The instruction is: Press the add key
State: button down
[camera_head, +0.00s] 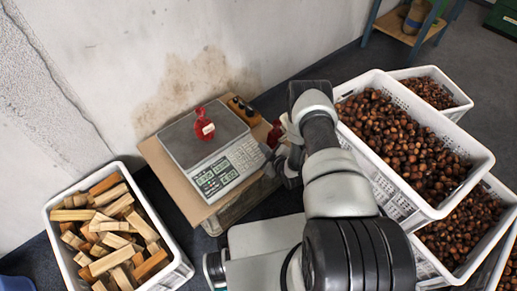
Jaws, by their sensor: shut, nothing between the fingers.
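A scale (177,143) stands on a brown wooden stand against the wall. Its keypad (244,154) and green displays (216,178) face the front right; single keys, the add key among them, are too small to tell apart. A red net bag with a white label (205,124) lies on the scale's plate. My gripper (272,166) is at the right end of the keypad, shut and holding nothing. My arm comes from the lower right, and I cannot tell whether the fingertips touch the keys.
A white crate of wood pieces (50,215) stands at left. Crates of chestnuts (462,208) are stacked close to my arm at right. Small dark and orange items (240,108) and something red lie on the stand behind the scale. A shelf (400,30) stands at the back.

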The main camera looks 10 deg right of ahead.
jog(key=shift+s+d+r+p, duration=0.1)
jog(key=shift+s+r+p, duration=0.1)
jog(key=shift+r+p, duration=0.3)
jog(key=shift+s+d+r+p, duration=0.1)
jog(key=shift+s+r+p, duration=0.05)
jog(key=shift+r, duration=0.55)
dwell(0.7)
